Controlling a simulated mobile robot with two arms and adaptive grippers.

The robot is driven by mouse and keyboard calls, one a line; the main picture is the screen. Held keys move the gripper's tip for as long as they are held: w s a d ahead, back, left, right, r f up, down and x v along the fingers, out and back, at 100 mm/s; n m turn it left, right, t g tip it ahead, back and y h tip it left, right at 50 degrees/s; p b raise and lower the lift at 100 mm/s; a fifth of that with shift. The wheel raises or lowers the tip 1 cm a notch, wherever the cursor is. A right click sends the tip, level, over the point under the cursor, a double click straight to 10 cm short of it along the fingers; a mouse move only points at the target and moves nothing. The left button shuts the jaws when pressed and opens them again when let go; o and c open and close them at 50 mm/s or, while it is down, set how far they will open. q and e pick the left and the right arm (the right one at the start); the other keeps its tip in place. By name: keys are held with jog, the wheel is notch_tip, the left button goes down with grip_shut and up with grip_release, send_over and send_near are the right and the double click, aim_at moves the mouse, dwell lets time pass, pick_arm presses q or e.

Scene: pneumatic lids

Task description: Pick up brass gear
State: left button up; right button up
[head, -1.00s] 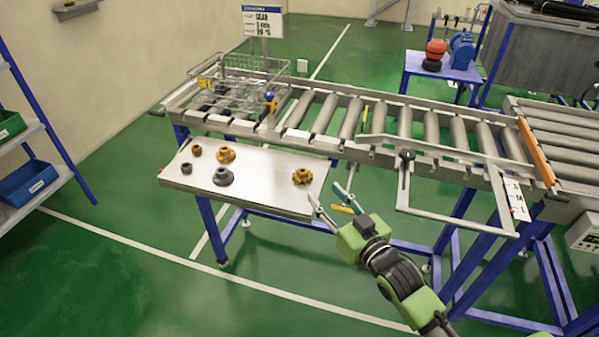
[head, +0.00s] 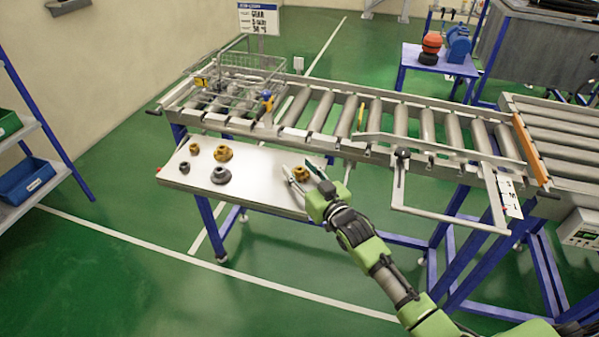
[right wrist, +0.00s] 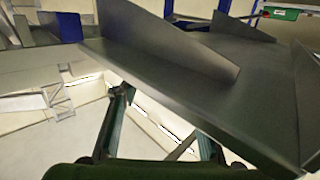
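A brass gear (head: 301,173) lies at the right end of the metal side table (head: 262,168). Another brass piece (head: 222,154) with a raised hub and a small brass piece (head: 194,149) lie further left. My right gripper (head: 303,171) is open, its two fingers spread on either side of the right-hand gear in the head view, partly covering it. I cannot tell whether they touch it. In the right wrist view the two fingers (right wrist: 160,128) stand apart with nothing between them, and no gear shows. My left gripper is not in view.
Two dark grey parts, one larger (head: 220,176) and one small (head: 184,167), lie on the table's left half. A roller conveyor (head: 371,118) runs behind it, with a wire basket (head: 250,72) at its left end. A bent metal frame (head: 440,214) juts out at right.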

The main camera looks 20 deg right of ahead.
jog(key=shift+w, duration=0.25)
grip_shut()
jog(key=shift+r, duration=0.1)
